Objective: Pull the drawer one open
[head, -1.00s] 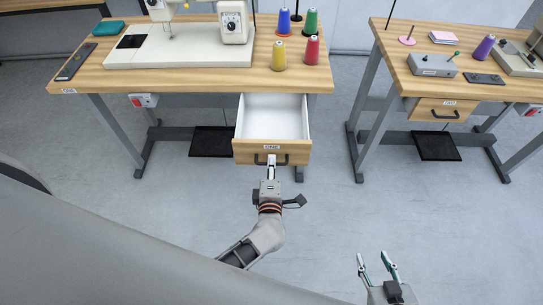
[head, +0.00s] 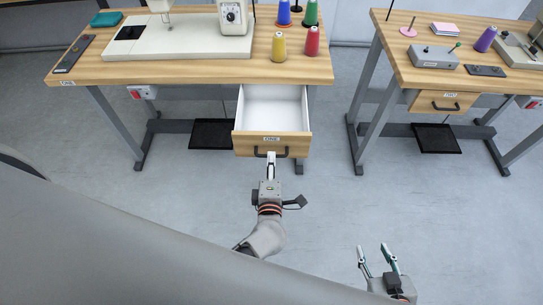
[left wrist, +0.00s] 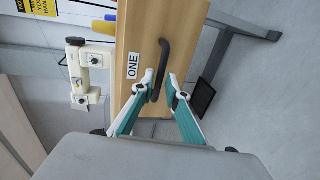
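Drawer one (head: 272,144) stands well out from the left table, its empty white inside showing. Its wooden front bears a label "ONE" and a dark bar handle (head: 258,152). In the left wrist view the handle (left wrist: 166,52) runs between the fingertips of my left gripper (left wrist: 161,76). Those fingers stand apart with a small gap to the bar, so it does not look gripped. In the head view my left gripper (head: 271,156) is at the handle's middle, seen edge-on. My right gripper (head: 374,257) is open and empty at the lower right, over the floor.
The left table (head: 200,72) carries a sewing machine (head: 190,40) and several thread cones. A second table (head: 430,75) at the right has a closed drawer (head: 444,102) labelled "TWO". The floor before both tables is clear.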

